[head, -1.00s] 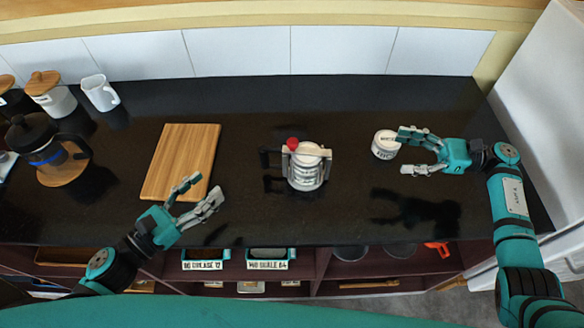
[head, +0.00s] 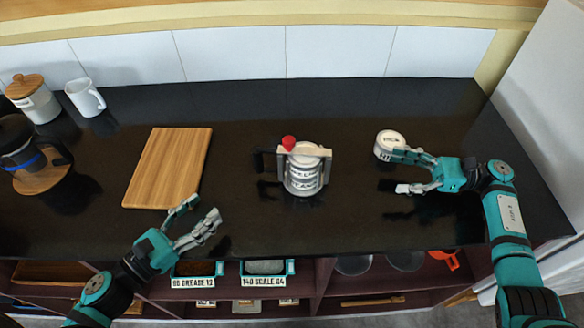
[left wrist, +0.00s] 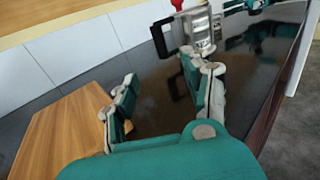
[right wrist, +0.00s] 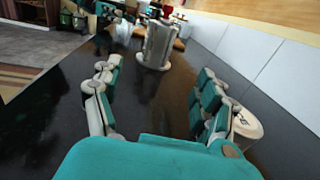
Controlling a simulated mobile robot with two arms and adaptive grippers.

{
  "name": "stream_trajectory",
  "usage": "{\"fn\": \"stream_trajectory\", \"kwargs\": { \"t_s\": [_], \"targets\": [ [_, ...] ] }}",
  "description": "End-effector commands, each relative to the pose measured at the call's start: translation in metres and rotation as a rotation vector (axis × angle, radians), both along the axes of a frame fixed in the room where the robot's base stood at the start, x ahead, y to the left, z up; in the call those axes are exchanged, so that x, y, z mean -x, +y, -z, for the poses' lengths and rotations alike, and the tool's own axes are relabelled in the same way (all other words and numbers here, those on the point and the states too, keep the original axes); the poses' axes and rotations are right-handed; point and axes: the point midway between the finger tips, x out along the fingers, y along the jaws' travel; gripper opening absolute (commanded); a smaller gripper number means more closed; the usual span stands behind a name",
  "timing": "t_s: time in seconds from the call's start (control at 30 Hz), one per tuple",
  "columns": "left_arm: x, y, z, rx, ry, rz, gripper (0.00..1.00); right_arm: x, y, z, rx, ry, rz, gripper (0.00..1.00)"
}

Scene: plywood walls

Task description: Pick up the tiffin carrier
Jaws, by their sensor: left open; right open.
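The tiffin carrier (head: 305,172) stands upright on the dark counter, in the middle of the head view. It is a pale cylinder with a light frame, a dark handle on its left and a red knob on top. It also shows at the top of the left wrist view (left wrist: 199,30) and of the right wrist view (right wrist: 155,45). My left gripper (head: 205,214) is open and empty, to the left of the carrier and nearer the counter's front edge. My right gripper (head: 403,172) is open and empty, to the right of the carrier, beside a white jar.
The white lidded jar (head: 389,145) stands just behind my right gripper. A wooden board (head: 167,168) lies left of the carrier. A French press (head: 22,150), a canister (head: 34,100) and a white mug (head: 86,97) stand far left. The counter around the carrier is clear.

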Motion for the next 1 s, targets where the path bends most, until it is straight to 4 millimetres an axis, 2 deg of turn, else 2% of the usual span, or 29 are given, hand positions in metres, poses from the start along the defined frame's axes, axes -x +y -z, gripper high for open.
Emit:
{"fn": "stream_trajectory", "kwargs": {
  "t_s": [0.17, 0.7, 1.0],
  "targets": [
    [-0.018, -0.012, -0.001, -0.001, -0.004, 0.004, 0.49, 0.001, 0.022, 0.000, -0.002, -0.001, -0.003, 0.75],
    [-0.102, -0.068, -0.002, -0.001, -0.004, 0.002, 0.49, 0.000, 0.123, 0.000, -0.005, 0.000, -0.002, 0.75],
    [-0.135, -0.091, 0.000, 0.000, -0.001, 0.000, 0.49, 0.000, 0.164, 0.000, -0.002, 0.002, -0.001, 0.75]
  ]
}}
